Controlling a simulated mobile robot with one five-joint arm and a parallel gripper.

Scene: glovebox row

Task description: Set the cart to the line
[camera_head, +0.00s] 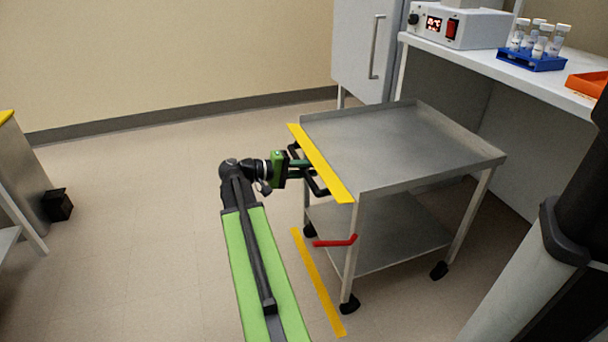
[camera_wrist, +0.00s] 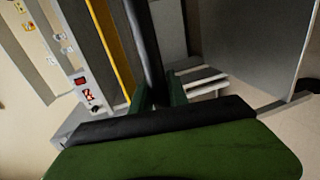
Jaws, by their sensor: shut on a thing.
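The cart (camera_head: 400,150) is a grey metal trolley with two shelves, black casters and a yellow strip (camera_head: 320,165) along its left top edge. A dark handle (camera_head: 319,188) sticks out from that left side. My gripper (camera_head: 300,168) is shut on the handle; in the wrist view, the dark bar (camera_wrist: 148,50) runs between the green fingers (camera_wrist: 160,95). A yellow floor line (camera_head: 318,282) lies just left of the cart's near left caster (camera_head: 349,304), with a small gap between. A red lever (camera_head: 335,241) sits low by the near left leg.
A white bench (camera_head: 500,68) stands behind and right of the cart, with an instrument (camera_head: 460,27), a blue tube rack (camera_head: 532,60) and an orange tray (camera_head: 588,84). A grey cabinet (camera_head: 358,50) is behind. A small black box (camera_head: 58,205) is at left.

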